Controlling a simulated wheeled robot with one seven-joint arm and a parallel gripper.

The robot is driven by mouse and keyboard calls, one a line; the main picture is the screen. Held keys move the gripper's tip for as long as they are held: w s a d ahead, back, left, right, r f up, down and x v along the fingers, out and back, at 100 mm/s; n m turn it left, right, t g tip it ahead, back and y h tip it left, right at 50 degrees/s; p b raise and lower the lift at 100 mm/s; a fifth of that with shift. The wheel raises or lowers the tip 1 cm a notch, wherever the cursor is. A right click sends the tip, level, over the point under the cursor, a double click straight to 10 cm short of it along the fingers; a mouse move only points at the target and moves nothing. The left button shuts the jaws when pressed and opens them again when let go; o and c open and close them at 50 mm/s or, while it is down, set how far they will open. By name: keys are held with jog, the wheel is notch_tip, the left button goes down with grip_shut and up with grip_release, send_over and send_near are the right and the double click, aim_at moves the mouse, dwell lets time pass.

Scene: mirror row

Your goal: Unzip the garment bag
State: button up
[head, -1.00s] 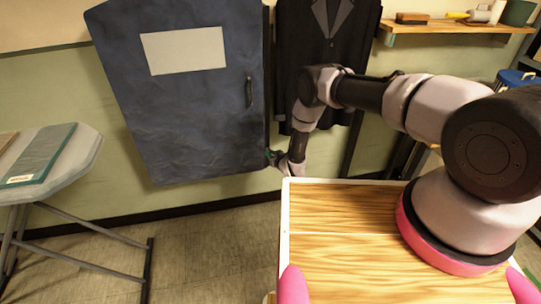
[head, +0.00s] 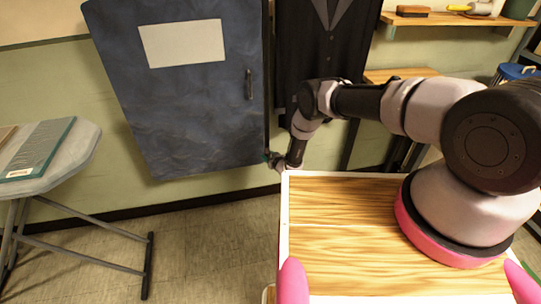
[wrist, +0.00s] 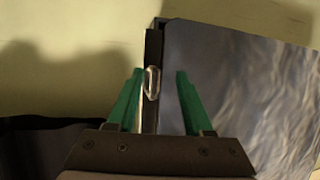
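The garment bag (head: 190,110) is a dark blue, wrinkled panel with a pale label (head: 182,43) and a dark handle (head: 249,84) near its right edge. My gripper (head: 267,157) is at the bag's lower right edge. In the wrist view, my gripper (wrist: 160,72) is open, its green fingers on either side of a narrow dark strip (wrist: 150,115) along the bag's edge. A small shiny metal pull (wrist: 152,82) lies on this strip between the fingers, nearer the left one. Neither finger visibly touches it.
A dark suit (head: 318,55) hangs right of the bag, behind my arm. An ironing board (head: 75,160) stands at the left. A wall shelf (head: 455,21) holds a brush and other items. Open floor (head: 205,235) lies below the bag.

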jog(key=shift+w+d, duration=0.1)
jog(key=shift+d, duration=0.15)
dwell(0.3)
jog(key=shift+d, duration=0.15)
jog(key=v, duration=1)
jog(key=shift+s+r, duration=0.2)
jog(key=shift+s, duration=0.1)
